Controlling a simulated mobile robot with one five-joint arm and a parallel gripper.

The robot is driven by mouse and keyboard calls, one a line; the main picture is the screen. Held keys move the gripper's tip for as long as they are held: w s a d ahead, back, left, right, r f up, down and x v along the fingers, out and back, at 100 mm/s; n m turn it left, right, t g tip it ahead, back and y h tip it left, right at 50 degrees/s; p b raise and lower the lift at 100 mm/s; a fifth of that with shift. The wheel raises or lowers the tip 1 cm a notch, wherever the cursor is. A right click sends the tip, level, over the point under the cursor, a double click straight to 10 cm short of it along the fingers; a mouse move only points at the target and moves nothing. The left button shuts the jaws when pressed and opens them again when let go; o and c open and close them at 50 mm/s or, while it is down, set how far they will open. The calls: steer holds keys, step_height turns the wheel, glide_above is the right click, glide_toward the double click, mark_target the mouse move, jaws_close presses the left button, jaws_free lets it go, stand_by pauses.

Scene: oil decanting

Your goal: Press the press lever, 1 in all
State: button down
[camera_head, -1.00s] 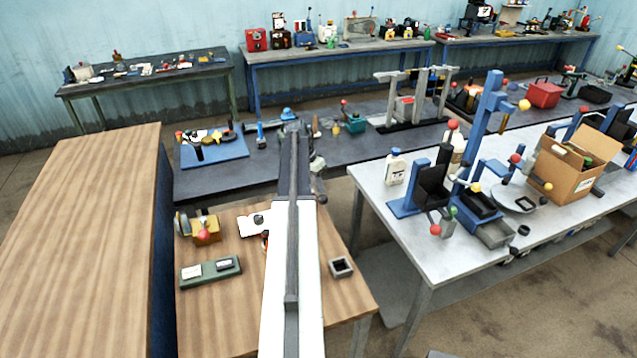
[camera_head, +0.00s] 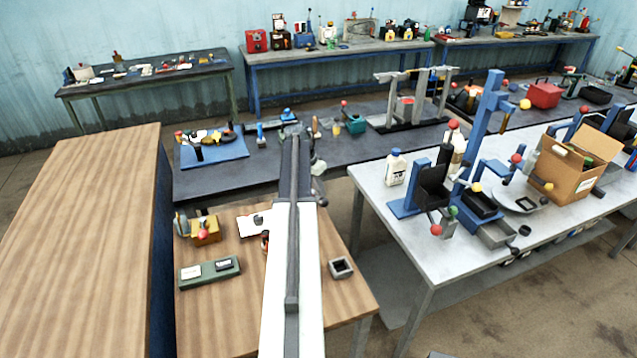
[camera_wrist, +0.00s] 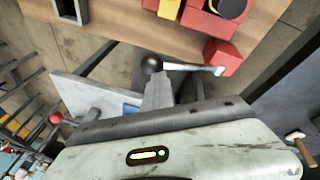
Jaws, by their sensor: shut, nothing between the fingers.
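The red press (camera_wrist: 222,55) shows in the wrist view at the top right, on the wooden table. Its pale lever arm (camera_wrist: 195,67) runs left to a dark round knob (camera_wrist: 152,63). My gripper (camera_wrist: 160,92) is shut and empty, its tip close to the knob; I cannot tell whether they touch. In the head view the dark knob (camera_head: 323,201) shows just right of my arm. The press is mostly hidden behind my arm there, with only a small reddish part (camera_head: 265,242) at its left edge.
On the wooden table (camera_head: 210,325) stand a brass device (camera_head: 206,229), a green tray (camera_head: 193,281) and an open dark box (camera_head: 341,268). A white table (camera_head: 390,250) with a blue stand (camera_head: 478,130) lies right. A dark bench (camera_head: 230,185) lies beyond.

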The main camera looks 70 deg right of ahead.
steer(key=shift+s+a+f+b, duration=0.5)
steer(key=shift+a+f+b, duration=0.05)
steer(key=shift+f+b, duration=0.1)
stand_by(0.9)
stand_by(0.5)
steer(key=w+d+r+p, duration=0.4)
steer(key=d+r+p, duration=0.1)
steer(key=r+p, duration=0.1)
steer(key=shift+w+d+r, duration=0.15)
steer(key=shift+w+d, duration=0.1)
stand_by(0.9)
steer(key=w+d+r+p, duration=0.1)
steer(key=p, duration=0.1)
steer(key=w+d+r+p, duration=0.1)
steer(key=r, duration=0.1)
steer(key=shift+w+d+r+p, duration=0.15)
steer(key=shift+d+p, duration=0.2)
steer(key=shift+d, duration=0.05)
stand_by(0.8)
